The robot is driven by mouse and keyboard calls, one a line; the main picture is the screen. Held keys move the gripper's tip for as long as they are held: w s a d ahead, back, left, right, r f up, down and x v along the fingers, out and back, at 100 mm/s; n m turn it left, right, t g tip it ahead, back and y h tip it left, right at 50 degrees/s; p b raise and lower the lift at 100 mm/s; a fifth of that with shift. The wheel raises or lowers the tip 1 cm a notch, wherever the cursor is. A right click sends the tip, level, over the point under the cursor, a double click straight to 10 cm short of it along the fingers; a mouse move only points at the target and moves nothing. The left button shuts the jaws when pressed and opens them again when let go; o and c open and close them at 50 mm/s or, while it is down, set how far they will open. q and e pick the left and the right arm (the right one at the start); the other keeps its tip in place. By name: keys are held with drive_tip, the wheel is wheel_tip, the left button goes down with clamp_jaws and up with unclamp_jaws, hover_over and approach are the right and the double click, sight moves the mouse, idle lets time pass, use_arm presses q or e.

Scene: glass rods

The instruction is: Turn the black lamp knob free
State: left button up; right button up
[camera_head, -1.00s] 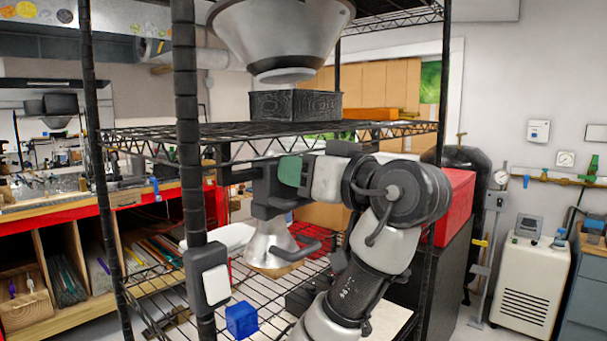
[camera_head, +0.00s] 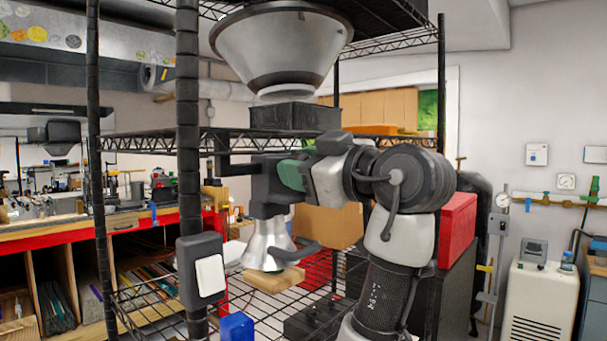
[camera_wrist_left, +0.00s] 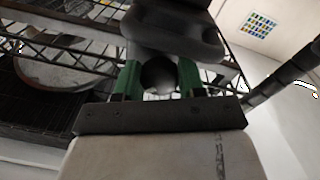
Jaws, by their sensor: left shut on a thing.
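The lamp (camera_head: 266,245) has a silver cone-shaped shade under a dark mount at the front of the wire rack, with a black curved handle-like part at its lower right. My left gripper (camera_head: 289,175), with green finger pads, is at the lamp's dark upper part. In the left wrist view the round black lamp knob (camera_wrist_left: 158,75) sits between the two green pads of my left gripper (camera_wrist_left: 160,80), which is shut on it. In the head view the fingers and mount hide the knob. My right gripper is in neither view.
A black wire rack (camera_head: 188,110) stands around the lamp, its front post left of my gripper. A big metal funnel (camera_head: 284,45) is above. A wooden block (camera_head: 274,279) lies below the shade, and a blue cube (camera_head: 236,327) is in front. A red box (camera_head: 457,219) stands right.

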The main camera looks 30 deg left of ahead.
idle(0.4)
use_arm(q)
drive_tip(key=o, duration=0.9)
drive_tip(key=d, duration=0.3)
drive_tip(key=s+d+b, duration=0.1)
drive_tip(key=d, duration=0.3)
drive_tip(key=s+d, duration=0.1)
drive_tip(key=d, duration=0.2)
drive_tip(key=shift+d+f+b, duration=0.15)
drive_tip(key=shift+d+b, duration=0.25)
